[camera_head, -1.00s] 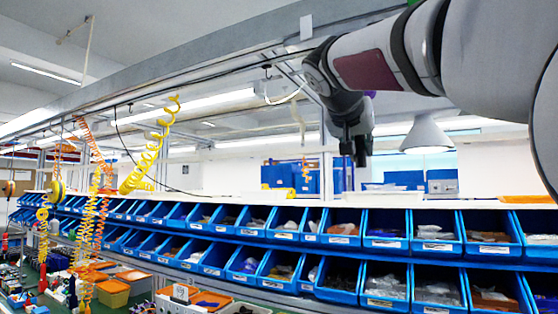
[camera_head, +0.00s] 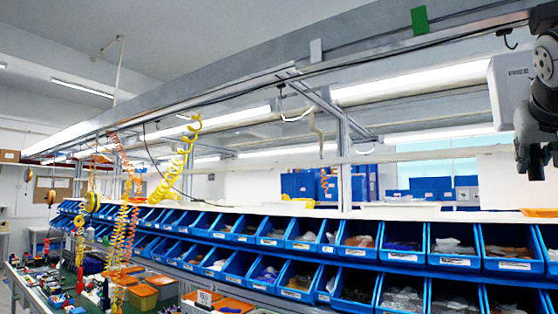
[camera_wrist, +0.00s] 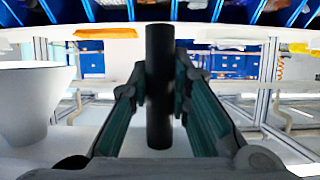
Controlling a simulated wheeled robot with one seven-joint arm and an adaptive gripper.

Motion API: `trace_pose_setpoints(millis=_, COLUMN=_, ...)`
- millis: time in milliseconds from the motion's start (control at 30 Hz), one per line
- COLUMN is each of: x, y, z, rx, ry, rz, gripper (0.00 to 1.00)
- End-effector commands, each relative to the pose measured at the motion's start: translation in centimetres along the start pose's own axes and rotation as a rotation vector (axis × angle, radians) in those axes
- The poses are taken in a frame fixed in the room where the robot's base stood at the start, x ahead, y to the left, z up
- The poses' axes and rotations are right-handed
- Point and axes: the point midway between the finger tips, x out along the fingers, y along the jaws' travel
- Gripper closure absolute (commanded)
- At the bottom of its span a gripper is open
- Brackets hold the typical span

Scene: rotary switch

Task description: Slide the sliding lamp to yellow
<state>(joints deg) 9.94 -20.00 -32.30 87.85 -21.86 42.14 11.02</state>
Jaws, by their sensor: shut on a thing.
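My gripper (camera_wrist: 160,100) is shut on a black upright cylinder (camera_wrist: 158,60), which stands between its two pads in the wrist view. The white cone-shaped lamp shade (camera_wrist: 35,105) fills the left of the wrist view, beside the gripper. Whether the cylinder joins the lamp does not show. The lamp is not seen in the head view. No yellow marker can be made out on the overhead rail (camera_head: 240,85).
A green tag (camera_head: 419,20) and a pale grey tag (camera_head: 316,51) sit on the rail. Blue bins (camera_head: 400,258) line the shelf below. Yellow coiled hoses (camera_head: 177,165) hang at left. A white panel marked FREE (camera_head: 512,90) is beside my arm.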

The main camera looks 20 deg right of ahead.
Motion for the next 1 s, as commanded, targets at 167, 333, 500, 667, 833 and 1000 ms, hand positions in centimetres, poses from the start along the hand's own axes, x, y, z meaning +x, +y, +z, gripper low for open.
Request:
trace_pose_setpoints(millis=167, x=-0.1, y=1.5, z=0.0, rx=-0.001, ry=0.000, rz=0.001, gripper=1.00)
trace_pose_setpoints(millis=333, x=0.0, y=1.9, z=0.0, rx=-0.003, ry=0.001, rz=0.003, gripper=1.00)
trace_pose_setpoints(millis=500, x=0.0, y=2.0, z=0.0, rx=-0.002, ry=0.001, rz=0.005, gripper=1.00)
trace_pose_setpoints(millis=667, x=0.0, y=2.1, z=0.0, rx=-0.001, ry=0.001, rz=0.006, gripper=0.66)
trace_pose_setpoints(millis=833, x=0.0, y=1.9, z=0.0, rx=-0.001, ry=0.001, rz=0.003, gripper=0.61)
trace_pose_setpoints(millis=1000, x=-0.1, y=1.8, z=0.0, rx=-0.001, ry=0.001, rz=0.002, gripper=0.61)
